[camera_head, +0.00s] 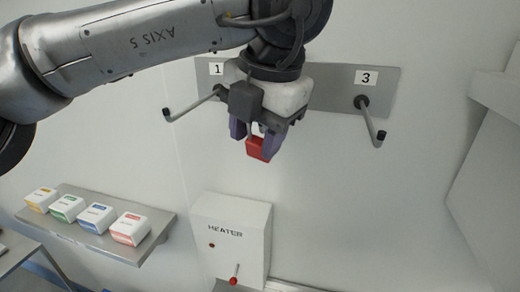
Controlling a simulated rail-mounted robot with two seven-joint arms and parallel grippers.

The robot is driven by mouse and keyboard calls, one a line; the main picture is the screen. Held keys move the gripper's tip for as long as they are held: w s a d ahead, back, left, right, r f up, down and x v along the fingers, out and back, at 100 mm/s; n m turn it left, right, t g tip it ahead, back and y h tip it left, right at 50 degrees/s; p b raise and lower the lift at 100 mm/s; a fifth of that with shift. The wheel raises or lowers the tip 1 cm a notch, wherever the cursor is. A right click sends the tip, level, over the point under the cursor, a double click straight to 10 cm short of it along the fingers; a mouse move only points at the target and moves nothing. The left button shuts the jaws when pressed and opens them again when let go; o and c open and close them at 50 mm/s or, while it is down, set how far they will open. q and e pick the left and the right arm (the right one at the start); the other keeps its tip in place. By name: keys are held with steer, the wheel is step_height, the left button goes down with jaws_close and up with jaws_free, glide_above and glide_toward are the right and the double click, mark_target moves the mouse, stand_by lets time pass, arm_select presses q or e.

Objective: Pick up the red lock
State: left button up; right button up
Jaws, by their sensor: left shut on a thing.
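The red lock (259,149) is held between the fingers of my left gripper (254,141). The gripper points downward in front of the wall, below the grey hook plate, and is shut on the lock. A grey shackle seems to rise from the lock between the fingers, partly hidden by them. The lock hangs in the air, clear of the heater box below it. My right gripper is not in view.
A grey plate (392,84) on the wall carries hooks marked 1 and 3; the left hook (193,104) and right hook (371,122) are bare. A white heater box (232,215) stands below. A shelf (150,243) at left holds several small coloured boxes.

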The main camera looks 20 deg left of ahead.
arm_select(q)
steer(key=s+d+r+g, duration=0.1)
steer(key=s+r+g, duration=0.2)
steer(key=s, duration=0.8)
steer(key=s+d+r+g, duration=0.2)
steer(key=s+r, duration=0.2)
steer(key=s, duration=0.8)
steer(key=shift+m+g+h, duration=0.3)
steer(key=shift+g, duration=0.1)
steer(key=shift+s+d, duration=0.1)
steer(key=shift+s, duration=0.05)
steer(key=shift+f+p, duration=0.1)
steer(key=shift+p, duration=0.2)
